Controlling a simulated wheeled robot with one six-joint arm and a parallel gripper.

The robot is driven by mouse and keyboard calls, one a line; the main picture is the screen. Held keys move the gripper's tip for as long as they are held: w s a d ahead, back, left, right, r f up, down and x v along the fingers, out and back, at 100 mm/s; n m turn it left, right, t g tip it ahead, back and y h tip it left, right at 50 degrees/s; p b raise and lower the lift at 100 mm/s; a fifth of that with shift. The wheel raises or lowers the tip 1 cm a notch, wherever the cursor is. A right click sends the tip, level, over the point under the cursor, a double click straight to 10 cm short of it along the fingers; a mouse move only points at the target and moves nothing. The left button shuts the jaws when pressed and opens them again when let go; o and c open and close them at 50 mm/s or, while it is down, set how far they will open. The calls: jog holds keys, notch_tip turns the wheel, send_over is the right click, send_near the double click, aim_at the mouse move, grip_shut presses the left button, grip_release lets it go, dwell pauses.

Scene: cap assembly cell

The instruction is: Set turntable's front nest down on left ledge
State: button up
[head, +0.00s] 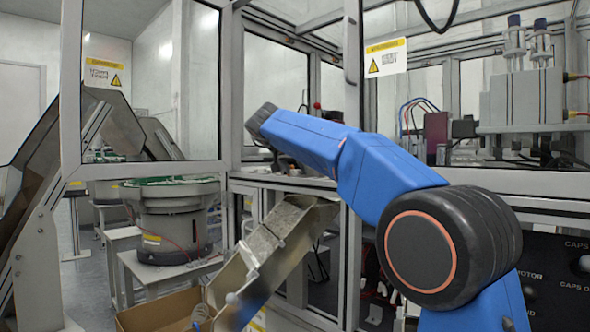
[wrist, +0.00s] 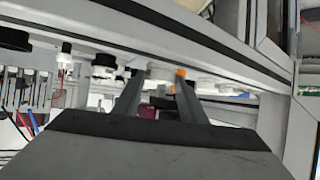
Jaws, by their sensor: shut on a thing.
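My gripper (wrist: 160,80) shows in the wrist view as two dark fingers reaching up the picture. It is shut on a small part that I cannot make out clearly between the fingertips. A small orange piece (wrist: 180,78) shows at the right fingertip; I cannot tell whether it belongs to the held part. In the head view my blue arm bends toward the cell's framed opening and my gripper is hidden. I cannot make out the turntable, its front nest or the left ledge with certainty in either view.
A pale beam (wrist: 215,62) crosses the wrist view beyond the fingertips, with dark and white fittings (wrist: 104,62) at left. In the head view, a metal chute (head: 262,255) slopes down to a cardboard box (head: 160,312). A bowl feeder (head: 172,215) stands at left. Frame posts (head: 352,120) enclose the cell.

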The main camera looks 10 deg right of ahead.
jog(key=shift+f, duration=0.1)
jog(key=o, duration=1.3)
jog(key=shift+c, duration=0.2)
jog(key=shift+s+a+r, duration=0.2)
jog(key=shift+s+r, duration=0.05)
jog(key=shift+r, duration=0.05)
jog(key=v, duration=1.1)
jog(key=shift+s+a+r, duration=0.1)
jog(key=shift+s, duration=0.05)
